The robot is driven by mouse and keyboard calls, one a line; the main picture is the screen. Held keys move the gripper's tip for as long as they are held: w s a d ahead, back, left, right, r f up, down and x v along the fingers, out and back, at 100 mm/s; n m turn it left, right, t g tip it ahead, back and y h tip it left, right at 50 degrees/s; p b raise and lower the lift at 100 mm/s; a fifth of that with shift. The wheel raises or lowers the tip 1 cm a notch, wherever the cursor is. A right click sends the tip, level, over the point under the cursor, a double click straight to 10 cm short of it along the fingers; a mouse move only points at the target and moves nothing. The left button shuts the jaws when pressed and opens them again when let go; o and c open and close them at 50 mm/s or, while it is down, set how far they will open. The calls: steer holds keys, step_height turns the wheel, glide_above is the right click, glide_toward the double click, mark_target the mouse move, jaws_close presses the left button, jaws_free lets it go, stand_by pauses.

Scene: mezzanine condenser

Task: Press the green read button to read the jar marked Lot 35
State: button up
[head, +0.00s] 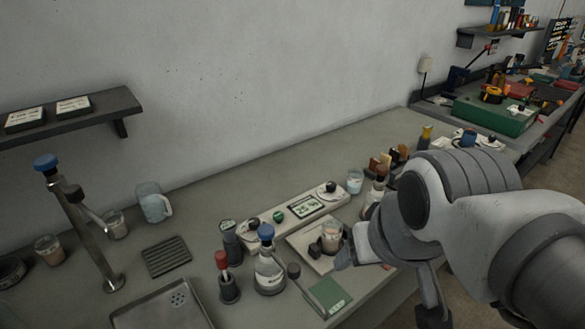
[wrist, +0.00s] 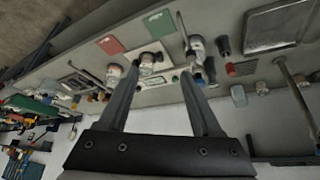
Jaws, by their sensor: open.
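A small glass jar (head: 332,236) with brown contents stands on a pale square plate (head: 303,247) on the bench. Its label is too small to read. Behind it is a long pale instrument with a lit green display (head: 305,206) and a small green button (head: 278,216) left of the display. Dark-topped round parts sit near both ends of the instrument. My gripper (head: 346,257) is just right of the jar in the head view, apart from the button. In the wrist view my open gripper (wrist: 158,68) frames a jar (wrist: 147,62) beyond its fingers; nothing is held.
A tall metal stand (head: 88,235) and a grey tray (head: 165,308) are at left. Several bottles crowd the right, near my arm.

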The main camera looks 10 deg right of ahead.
steer(key=shift+c, duration=0.3)
jaws_close()
stand_by(0.3)
stand_by(1.4)
